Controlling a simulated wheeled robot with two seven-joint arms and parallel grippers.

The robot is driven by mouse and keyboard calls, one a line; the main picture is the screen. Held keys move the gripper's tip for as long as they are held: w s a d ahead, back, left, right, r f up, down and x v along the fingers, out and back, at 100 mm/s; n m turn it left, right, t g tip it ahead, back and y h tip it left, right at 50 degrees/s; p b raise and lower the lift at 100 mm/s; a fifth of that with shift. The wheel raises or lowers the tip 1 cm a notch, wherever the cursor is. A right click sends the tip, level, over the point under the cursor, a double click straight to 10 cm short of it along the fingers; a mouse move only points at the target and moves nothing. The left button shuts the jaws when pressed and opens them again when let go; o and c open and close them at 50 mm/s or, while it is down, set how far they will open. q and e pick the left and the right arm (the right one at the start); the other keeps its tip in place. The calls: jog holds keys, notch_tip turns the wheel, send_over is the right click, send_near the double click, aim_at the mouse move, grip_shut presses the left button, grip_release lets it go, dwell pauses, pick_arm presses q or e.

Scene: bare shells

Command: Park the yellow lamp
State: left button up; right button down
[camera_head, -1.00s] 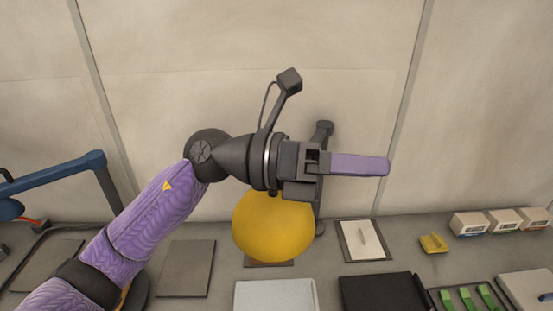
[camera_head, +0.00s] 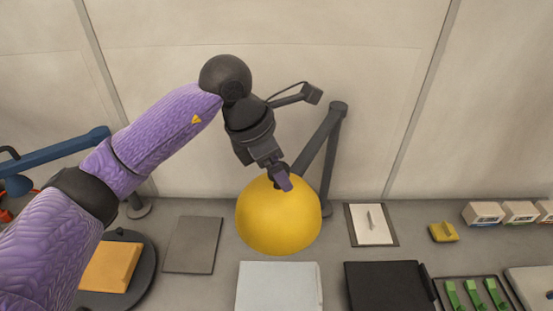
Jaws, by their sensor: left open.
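The yellow lamp has a round yellow shade (camera_head: 278,222) low over the middle of the counter. Its dark jointed arm (camera_head: 322,145) rises behind the shade to a base at the back. My right gripper is not in view.
A blue lamp arm (camera_head: 55,158) stands at the left. A grey flat pad (camera_head: 192,245) and a light panel (camera_head: 279,288) lie around the shade. A white plate (camera_head: 370,224), a small yellow block (camera_head: 443,232), a black case (camera_head: 385,289) and a tray of green pieces (camera_head: 473,294) sit to the right.

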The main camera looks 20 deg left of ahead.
pick_arm(q)
grip_shut()
dwell(0.3)
